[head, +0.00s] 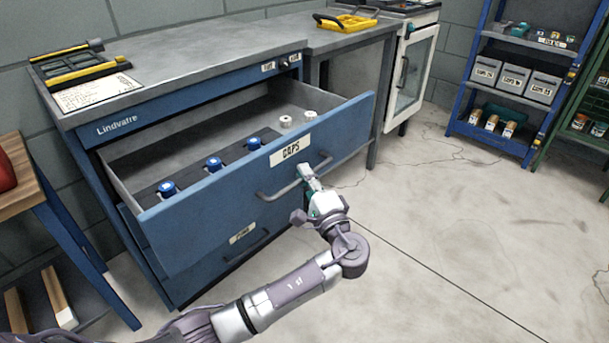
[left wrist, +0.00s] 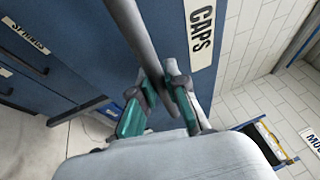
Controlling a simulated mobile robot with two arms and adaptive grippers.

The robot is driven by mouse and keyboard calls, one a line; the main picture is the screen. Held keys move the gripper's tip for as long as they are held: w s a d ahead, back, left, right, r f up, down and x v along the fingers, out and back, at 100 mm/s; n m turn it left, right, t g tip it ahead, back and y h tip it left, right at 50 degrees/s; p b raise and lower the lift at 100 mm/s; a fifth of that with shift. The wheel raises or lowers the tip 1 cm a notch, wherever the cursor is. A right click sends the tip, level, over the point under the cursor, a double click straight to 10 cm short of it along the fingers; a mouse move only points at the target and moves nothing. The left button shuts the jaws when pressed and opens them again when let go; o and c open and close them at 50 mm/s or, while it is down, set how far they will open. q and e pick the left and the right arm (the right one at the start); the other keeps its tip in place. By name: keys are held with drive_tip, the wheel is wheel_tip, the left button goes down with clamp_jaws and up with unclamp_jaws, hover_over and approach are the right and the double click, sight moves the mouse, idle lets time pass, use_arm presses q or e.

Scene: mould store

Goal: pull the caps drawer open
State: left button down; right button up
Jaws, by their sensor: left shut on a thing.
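The caps drawer (head: 210,210) is a blue drawer labelled "CAPS" (head: 290,150) and stands well open from the blue cabinet. Blue-topped items and white round items lie inside it. My left gripper (head: 311,183) is at the right part of the drawer's bar handle (head: 278,191). In the left wrist view its fingers (left wrist: 170,98) are closed around the grey handle bar (left wrist: 133,28), beside the CAPS label (left wrist: 201,35). My right gripper is not in view.
A closed drawer with its own handle (head: 250,247) sits below. A wooden-topped bench (head: 35,180) stands at the left. A blue shelf (head: 500,90) with grey bins stands at the back right. The floor (head: 450,220) to the right is clear.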

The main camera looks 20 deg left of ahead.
use_arm(q)
drive_tip(key=c, duration=1.2)
unclamp_jaws()
drive_tip(key=v, duration=1.2)
